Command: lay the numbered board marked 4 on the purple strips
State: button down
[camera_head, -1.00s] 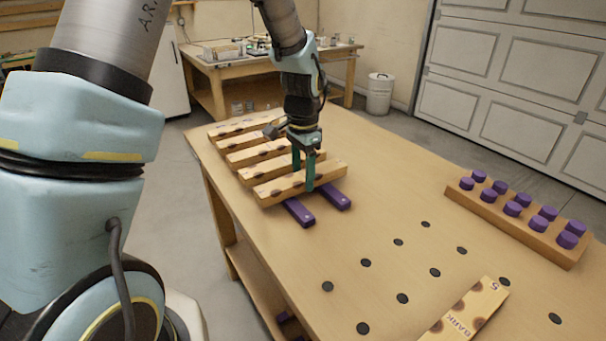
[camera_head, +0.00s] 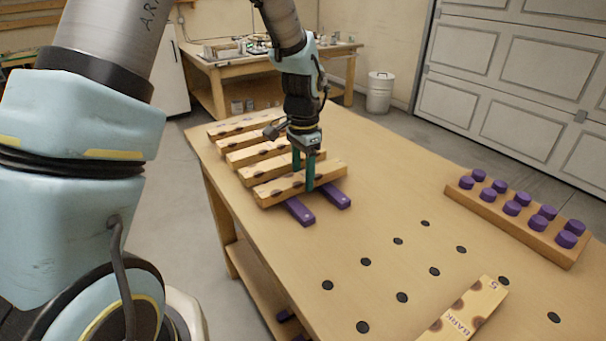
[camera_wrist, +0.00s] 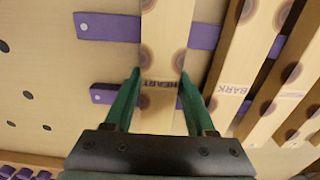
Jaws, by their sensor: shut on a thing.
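My gripper (camera_head: 303,186) is shut on the nearest wooden board (camera_head: 276,192), gripping it by its two long edges. In the wrist view this board (camera_wrist: 165,40) has dark round patches and a word that looks like HEART; no number on it can be read, so I cannot tell if it is board 4. It lies across the two purple strips (camera_head: 301,212), near their front ends, and looks level and resting on them. The strips stick out on one side, also in the wrist view (camera_wrist: 108,27).
Several similar boards (camera_head: 240,126) lie behind it, side by side with gaps. A board marked 5 (camera_head: 466,315) lies at the front of the bench. Dark round spots (camera_head: 402,298) dot the bench top. A wooden rack with purple pegs (camera_head: 540,243) stands at the right.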

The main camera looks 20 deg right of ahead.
jog(key=shift+c, duration=0.7)
grip_release()
jog(key=shift+r, duration=0.1)
jog(key=shift+r+p, duration=3.3)
jog(key=shift+r, duration=0.65)
jog(key=w+a+r+n, duration=0.15)
jog(key=a+n, duration=0.25)
jog(key=a, duration=0.4)
jog(key=a+r+n, duration=0.3)
jog(key=a, duration=0.5)
jog(key=s+a+n, duration=0.2)
jog(key=a+n, duration=0.1)
jog(key=a, duration=0.4)
jog(key=s+a+r+n+t, duration=0.1)
jog(key=s+a+n, duration=0.2)
jog(key=a, duration=0.4)
jog(key=shift+s+r+n+t, duration=0.2)
jog(key=shift+n+t, duration=0.1)
jog(key=shift+n, duration=0.5)
